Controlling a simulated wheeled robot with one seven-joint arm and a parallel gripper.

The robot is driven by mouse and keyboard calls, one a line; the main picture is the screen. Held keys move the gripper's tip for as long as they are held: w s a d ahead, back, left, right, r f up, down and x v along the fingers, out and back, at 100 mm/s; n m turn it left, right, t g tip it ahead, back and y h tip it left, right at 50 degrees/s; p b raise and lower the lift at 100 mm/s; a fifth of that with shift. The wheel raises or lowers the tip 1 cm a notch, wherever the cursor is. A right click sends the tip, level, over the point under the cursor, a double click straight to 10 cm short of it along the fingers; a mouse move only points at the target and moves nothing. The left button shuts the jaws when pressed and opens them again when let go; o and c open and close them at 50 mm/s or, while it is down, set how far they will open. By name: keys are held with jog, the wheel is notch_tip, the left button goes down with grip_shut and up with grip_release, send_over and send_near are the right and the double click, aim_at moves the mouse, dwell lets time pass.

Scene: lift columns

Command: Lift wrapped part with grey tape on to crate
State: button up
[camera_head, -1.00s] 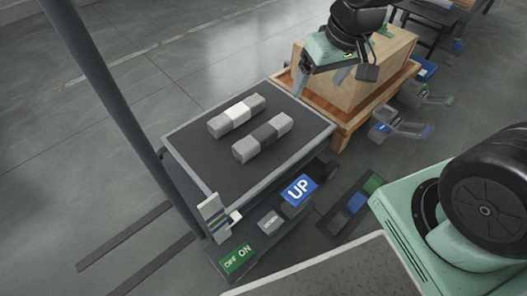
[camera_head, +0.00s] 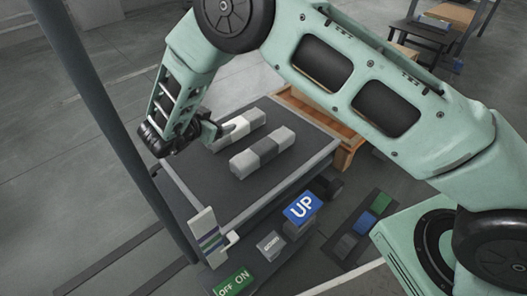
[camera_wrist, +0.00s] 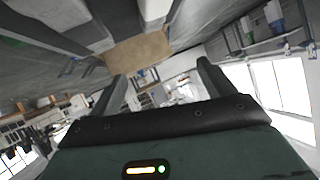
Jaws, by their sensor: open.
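Two pale grey wrapped parts lie side by side on the lift's dark platform (camera_head: 196,182). The nearer part (camera_head: 243,165) has a dark grey band around its middle. The farther part (camera_head: 255,116) has a white band. My gripper (camera_head: 212,132) is at the left end of the white-banded part, apart from the dark-banded one. I cannot tell whether it touches. In the wrist view my gripper (camera_wrist: 162,75) shows two fingers spread with nothing held between them. The wooden crate is mostly hidden behind my arm in the head view; a brown face shows in the wrist view (camera_wrist: 140,48).
A blue UP button (camera_head: 303,207), a grey button (camera_head: 270,243) and a green OFF/ON switch (camera_head: 232,283) sit at the lift's front. A striped plate (camera_head: 207,232) stands at its corner. A dark post (camera_head: 110,130) rises at left. A wooden pallet (camera_head: 346,150) adjoins the platform.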

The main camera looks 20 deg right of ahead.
jog(key=s+a+f+m+g+h, duration=0.2)
jog(key=s+f+g+h, duration=0.15)
jog(key=s+f, duration=0.4)
jog(key=b, duration=0.6)
send_near(263, 146)
jog(key=x, duration=0.3)
jog(key=shift+w+d+f, duration=0.1)
jog(key=shift+w, duration=0.05)
jog(key=shift+w+d+f, duration=0.1)
jog(key=shift+w+d, duration=0.2)
jog(key=shift+d, duration=0.3)
jog(key=b+x, duration=0.4)
jog(key=shift+d+f, duration=0.25)
jog(key=shift+f, duration=0.05)
jog(key=shift+d, duration=0.2)
jog(key=shift+w+r, duration=0.1)
jog(key=shift+r, duration=0.05)
jog(key=c, duration=1.3)
jog(key=shift+c, duration=0.9)
